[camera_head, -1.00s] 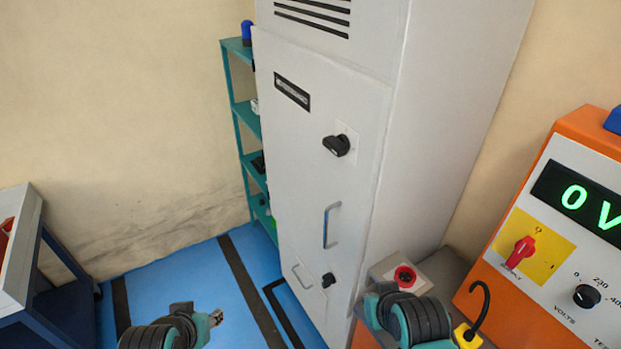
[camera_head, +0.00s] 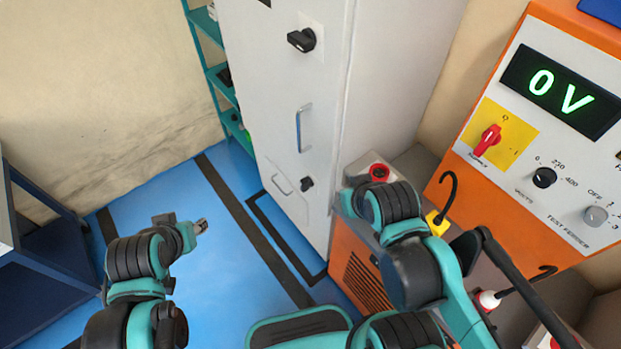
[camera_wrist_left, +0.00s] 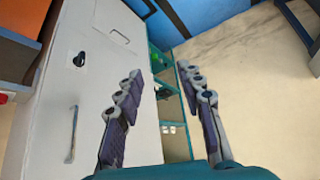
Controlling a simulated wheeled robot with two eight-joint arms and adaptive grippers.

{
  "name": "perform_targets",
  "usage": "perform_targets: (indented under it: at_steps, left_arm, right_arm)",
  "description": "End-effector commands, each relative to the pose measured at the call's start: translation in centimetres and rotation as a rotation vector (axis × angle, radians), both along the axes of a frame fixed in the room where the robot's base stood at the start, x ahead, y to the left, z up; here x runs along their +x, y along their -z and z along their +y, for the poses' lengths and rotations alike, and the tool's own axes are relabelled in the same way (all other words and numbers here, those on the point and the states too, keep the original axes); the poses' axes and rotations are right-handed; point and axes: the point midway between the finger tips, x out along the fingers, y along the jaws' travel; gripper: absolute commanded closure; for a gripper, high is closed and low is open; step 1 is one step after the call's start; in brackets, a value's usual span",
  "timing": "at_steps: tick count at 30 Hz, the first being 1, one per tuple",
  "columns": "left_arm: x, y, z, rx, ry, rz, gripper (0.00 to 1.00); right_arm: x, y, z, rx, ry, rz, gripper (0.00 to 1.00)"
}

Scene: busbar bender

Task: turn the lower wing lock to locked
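The lower wing lock (camera_head: 307,184) is a small black knob low on the grey cabinet door, right of a small flap handle. It also shows in the left wrist view (camera_wrist_left: 79,59), at the upper left. An upper black wing lock (camera_head: 302,40) sits higher on the same cabinet (camera_head: 270,100). My left gripper (camera_head: 202,226) is left of the cabinet, apart from it, over the blue floor. In the left wrist view its two fingers (camera_wrist_left: 163,85) are spread with nothing between them. My right arm reaches in front of the orange machine; its gripper fingers do not show.
A vertical door handle (camera_head: 304,128) sticks out between the two locks. A teal shelf (camera_head: 215,75) stands behind the cabinet. The orange tester (camera_head: 540,130) and a red button box (camera_head: 378,172) are at right. Blue floor (camera_head: 185,200) is free left of the cabinet.

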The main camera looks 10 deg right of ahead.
Motion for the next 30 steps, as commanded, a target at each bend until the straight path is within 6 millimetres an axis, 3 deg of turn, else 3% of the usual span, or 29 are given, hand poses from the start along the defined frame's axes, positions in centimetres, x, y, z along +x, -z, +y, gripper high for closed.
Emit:
perform_targets:
  at_steps: [5, 10, 14, 20, 24, 30]
  left_arm:
    - [1.9, -0.4, -1.3, 0.01, 0.071, 0.022, 0.62]
    - [6.4, -0.3, -5.0, 0.041, 0.253, 0.074, 0.62]
    - [10.2, 0.9, -8.6, 0.065, 0.416, 0.112, 0.62]
    - [15.3, 4.9, -15.0, 0.095, 0.669, 0.158, 0.62]
    - [18.1, 9.1, -19.8, 0.111, 0.85, 0.181, 0.62]
    - [19.9, 14.8, -25.2, 0.125, 1.051, 0.198, 0.62]
  right_arm:
    - [0.0, 0.2, 0.0, 0.0, 0.0, 0.0, 1.0]
    - [0.0, 0.7, 0.0, 0.0, 0.0, 0.0, 1.0]
    - [0.0, 1.0, 0.0, 0.0, 0.0, 0.0, 1.0]
    - [0.0, 1.5, 0.0, 0.0, 0.0, 0.0, 1.0]
    - [0.0, 1.8, 0.0, 0.0, 0.0, 0.0, 1.0]
    - [0.0, 2.1, 0.0, 0.0, 0.0, 0.0, 1.0]
